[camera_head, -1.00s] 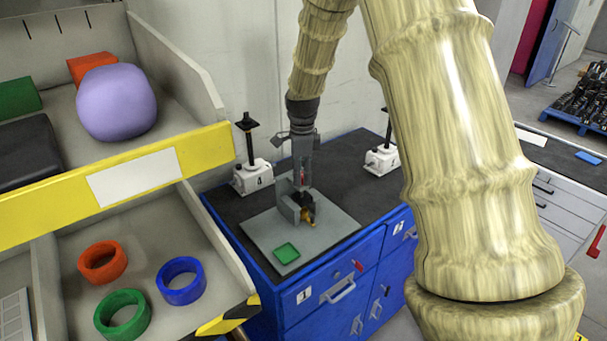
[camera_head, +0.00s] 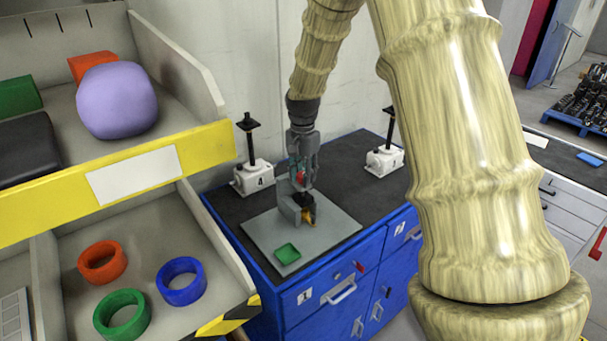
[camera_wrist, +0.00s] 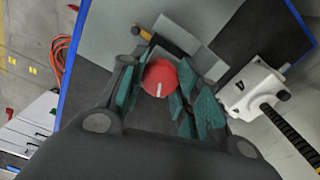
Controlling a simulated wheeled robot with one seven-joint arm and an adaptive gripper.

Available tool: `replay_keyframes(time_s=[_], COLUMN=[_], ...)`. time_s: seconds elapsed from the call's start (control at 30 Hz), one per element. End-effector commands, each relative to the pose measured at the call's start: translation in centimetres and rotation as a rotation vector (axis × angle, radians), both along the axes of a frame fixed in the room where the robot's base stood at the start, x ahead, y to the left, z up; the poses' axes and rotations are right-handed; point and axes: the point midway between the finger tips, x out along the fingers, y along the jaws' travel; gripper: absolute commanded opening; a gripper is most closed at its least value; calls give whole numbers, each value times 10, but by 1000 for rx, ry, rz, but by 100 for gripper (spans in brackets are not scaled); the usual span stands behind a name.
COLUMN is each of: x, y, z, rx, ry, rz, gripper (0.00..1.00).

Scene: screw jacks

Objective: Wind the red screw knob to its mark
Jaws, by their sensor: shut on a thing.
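The red screw knob (camera_wrist: 160,72) sits between the teal finger pads of my gripper (camera_wrist: 160,90) in the wrist view. A white line on its top points toward the bottom of that view. My gripper points down and is shut on the knob; in the head view the gripper (camera_head: 300,178) shows only a little red between its fingers. The knob is on a grey fixture (camera_head: 286,207) on a light grey plate (camera_head: 325,235). A yellow and black part (camera_wrist: 152,38) sticks out beside the knob. I cannot tell which feature is the mark.
White screw jacks with black posts stand on the dark bench top, one left (camera_head: 255,177) and one right (camera_head: 383,160). A shelf unit with a yellow edge (camera_head: 60,205) stands close at left.

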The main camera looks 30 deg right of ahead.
Motion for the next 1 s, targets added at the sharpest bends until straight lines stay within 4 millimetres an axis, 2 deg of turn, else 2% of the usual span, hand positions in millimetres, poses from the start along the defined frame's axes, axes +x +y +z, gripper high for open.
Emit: replay_keyframes(time_s=[0.2, 0.47, 1.0], x=[-2, -3, -3], y=[1, 1, 1], z=[-3, -4, -4], rx=[3, 3, 2], ry=[5, 7, 7], rz=[198, 364, 370], gripper=[8, 8, 8])
